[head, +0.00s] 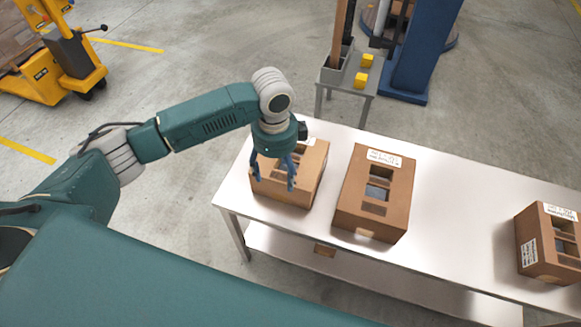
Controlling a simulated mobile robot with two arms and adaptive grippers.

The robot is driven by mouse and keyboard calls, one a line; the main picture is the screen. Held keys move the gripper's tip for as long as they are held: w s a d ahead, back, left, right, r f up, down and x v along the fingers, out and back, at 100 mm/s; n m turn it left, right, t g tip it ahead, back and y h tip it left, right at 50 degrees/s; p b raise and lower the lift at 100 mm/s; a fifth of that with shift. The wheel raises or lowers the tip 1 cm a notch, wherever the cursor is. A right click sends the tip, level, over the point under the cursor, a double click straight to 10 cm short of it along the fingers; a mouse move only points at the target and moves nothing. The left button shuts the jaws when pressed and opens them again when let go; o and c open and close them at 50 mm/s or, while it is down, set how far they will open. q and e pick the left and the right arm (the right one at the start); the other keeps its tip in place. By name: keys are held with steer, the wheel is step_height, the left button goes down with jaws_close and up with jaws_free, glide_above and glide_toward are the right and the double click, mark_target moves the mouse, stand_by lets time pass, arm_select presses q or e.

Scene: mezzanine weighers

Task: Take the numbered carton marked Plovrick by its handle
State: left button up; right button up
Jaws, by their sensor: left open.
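Three brown cartons with cut-out tops and white labels are on a pale metal table (456,200). The left carton (311,172) is partly hidden by my left gripper (274,181). The middle carton (401,194) and the right carton (530,256) are clear of it. The print on the labels is too small to read, so I cannot tell which carton is marked Plovrick. My left gripper is open, with its blue fingers pointing down over the left carton. I cannot tell whether they touch it. My right gripper is out of view.
A small grey stand (343,88) with yellow blocks is behind the table, near a blue column (424,50). A yellow pallet truck (60,62) is at upper left. The floor between is clear.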

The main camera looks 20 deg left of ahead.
mark_target(280, 179)
arm_select(q)
steer(key=f, duration=0.5)
steer(key=shift+w+d+f, duration=0.15)
steer(key=shift+w, duration=0.2)
jaws_close()
